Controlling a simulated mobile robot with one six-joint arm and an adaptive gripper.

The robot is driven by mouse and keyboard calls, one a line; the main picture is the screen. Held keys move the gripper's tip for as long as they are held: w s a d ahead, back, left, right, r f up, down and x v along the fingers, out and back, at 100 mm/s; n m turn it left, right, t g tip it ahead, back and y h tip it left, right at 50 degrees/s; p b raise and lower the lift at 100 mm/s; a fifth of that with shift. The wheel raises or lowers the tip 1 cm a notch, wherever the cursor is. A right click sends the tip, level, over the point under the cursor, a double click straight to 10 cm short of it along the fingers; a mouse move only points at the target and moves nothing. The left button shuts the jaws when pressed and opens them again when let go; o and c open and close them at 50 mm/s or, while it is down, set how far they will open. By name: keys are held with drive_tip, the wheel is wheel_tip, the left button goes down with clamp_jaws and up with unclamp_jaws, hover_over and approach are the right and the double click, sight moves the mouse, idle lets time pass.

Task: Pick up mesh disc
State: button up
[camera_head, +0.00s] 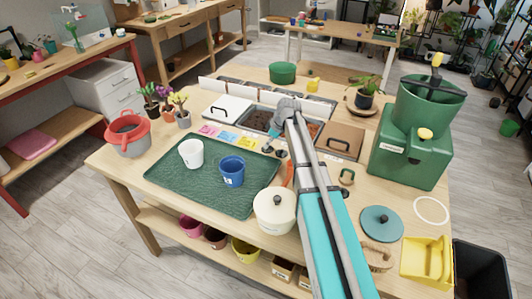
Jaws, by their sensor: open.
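My gripper (274,149) is small and partly hidden at the end of my arm. It appears as dark fingers just above the table, by the right end of a row of coloured cards (227,137). It is open, and I see nothing held in it. The fingers are close to the back edge of the green tray (168,176).
A white cup (191,153) and a blue cup (232,172) stand on the tray. A cream lidded pot (275,212) is at its right corner. Divided bins (230,109) lie behind my gripper. A green machine (408,150) and a teal lid (381,223) are right.

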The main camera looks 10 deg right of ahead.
drive_tip(key=shift+b+x, duration=0.65)
drive_tip(key=shift+x, duration=0.35)
clamp_jaws()
